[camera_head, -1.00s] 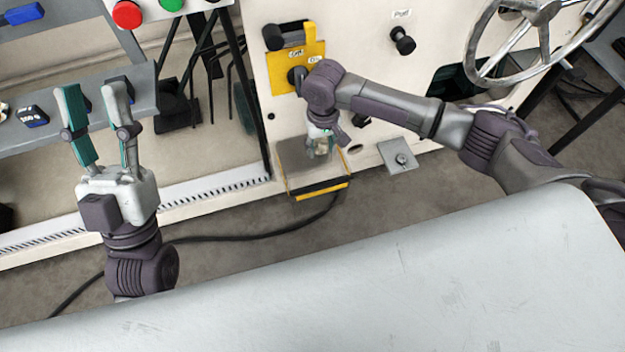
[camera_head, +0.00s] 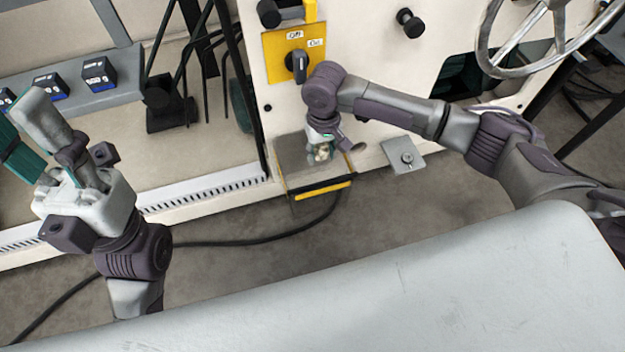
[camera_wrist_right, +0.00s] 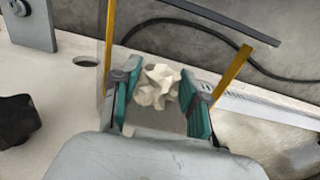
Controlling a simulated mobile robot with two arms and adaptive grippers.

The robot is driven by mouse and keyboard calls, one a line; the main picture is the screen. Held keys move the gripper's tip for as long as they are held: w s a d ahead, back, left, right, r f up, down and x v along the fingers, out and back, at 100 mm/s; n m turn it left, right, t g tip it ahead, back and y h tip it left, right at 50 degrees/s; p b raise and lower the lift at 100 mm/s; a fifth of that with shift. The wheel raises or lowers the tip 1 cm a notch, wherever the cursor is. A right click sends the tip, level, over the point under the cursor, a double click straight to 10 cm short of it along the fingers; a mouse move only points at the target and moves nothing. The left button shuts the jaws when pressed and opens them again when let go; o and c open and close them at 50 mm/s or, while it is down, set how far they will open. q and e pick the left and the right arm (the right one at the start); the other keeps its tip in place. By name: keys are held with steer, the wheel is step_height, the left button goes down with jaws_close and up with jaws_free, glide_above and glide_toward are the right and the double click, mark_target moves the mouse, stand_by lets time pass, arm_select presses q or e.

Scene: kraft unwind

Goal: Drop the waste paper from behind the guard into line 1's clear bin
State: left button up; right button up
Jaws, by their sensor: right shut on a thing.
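The waste paper (camera_wrist_right: 157,87) is a crumpled cream-white wad between the teal pads of my right gripper (camera_wrist_right: 161,98) in the wrist view. In the head view, my right gripper (camera_head: 321,150) points down at the low front of the cream machine, with the paper showing small at its tips. The guard (camera_head: 318,188) is a clear panel with a yellow edge around this spot. Its yellow side bars (camera_wrist_right: 234,73) flank the paper in the wrist view.
A yellow switch plate (camera_head: 294,57) with a black knob is above my right gripper. A handwheel (camera_head: 545,35) is at upper right. A grey shelf (camera_head: 110,98) holds dark boxes at left. A black cable (camera_head: 260,240) crosses the floor.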

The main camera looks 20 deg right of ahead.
steer(key=o, duration=0.8)
step_height(320, 180, up, 12)
stand_by(0.3)
